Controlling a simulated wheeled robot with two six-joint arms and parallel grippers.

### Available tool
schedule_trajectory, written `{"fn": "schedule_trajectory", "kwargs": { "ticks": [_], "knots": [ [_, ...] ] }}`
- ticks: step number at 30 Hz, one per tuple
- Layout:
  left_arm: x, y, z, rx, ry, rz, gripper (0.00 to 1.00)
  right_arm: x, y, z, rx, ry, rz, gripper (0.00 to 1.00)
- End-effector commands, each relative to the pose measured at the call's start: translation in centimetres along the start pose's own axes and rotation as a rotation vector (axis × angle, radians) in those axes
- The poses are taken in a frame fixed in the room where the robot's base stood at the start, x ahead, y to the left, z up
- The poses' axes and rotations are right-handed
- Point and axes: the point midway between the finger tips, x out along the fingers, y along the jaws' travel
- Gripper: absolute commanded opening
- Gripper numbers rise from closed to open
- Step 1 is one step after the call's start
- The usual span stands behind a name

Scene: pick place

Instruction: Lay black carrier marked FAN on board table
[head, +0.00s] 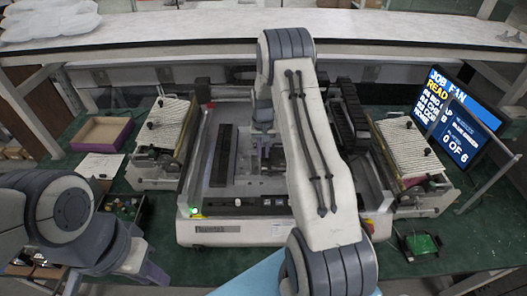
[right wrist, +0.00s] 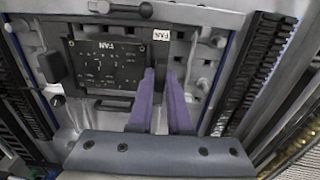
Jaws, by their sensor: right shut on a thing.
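In the right wrist view the black carrier marked FAN (right wrist: 104,66) lies level over the grey board table (right wrist: 195,52). A narrow dark tab (right wrist: 160,58) with a white FAN label is at its right edge. My right gripper (right wrist: 161,76) has its purple fingers close together at that tab, shut on the carrier's edge. I cannot tell whether the carrier rests on the table or is just above it. In the head view my right gripper (head: 262,150) is inside the machine, and my arm hides most of the carrier. My left gripper (head: 155,272) is low at left, its jaws unclear.
Dark toothed rails (right wrist: 262,70) flank the table. Slotted racks stand left (head: 168,122) and right (head: 408,148) of the machine. A screen (head: 452,120) at right reads JOB FAN and 0 OF 6. A purple-edged tray (head: 101,132) and a green board (head: 421,244) lie on the bench.

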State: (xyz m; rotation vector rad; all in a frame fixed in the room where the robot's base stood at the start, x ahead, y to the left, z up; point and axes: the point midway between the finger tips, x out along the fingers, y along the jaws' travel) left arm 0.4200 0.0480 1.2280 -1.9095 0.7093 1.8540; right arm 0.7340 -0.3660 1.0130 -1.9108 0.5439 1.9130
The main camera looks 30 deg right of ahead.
Motion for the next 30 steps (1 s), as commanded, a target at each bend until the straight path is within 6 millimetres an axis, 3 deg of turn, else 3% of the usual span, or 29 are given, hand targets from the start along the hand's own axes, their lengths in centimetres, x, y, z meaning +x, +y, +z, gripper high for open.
{"fn": "schedule_trajectory", "kwargs": {
  "ticks": [30],
  "knots": [
    [0.63,-0.05,0.04,0.000,0.000,0.000,0.27,0.80,-0.04,-0.03,0.000,0.001,0.000,0.00]
  ]
}}
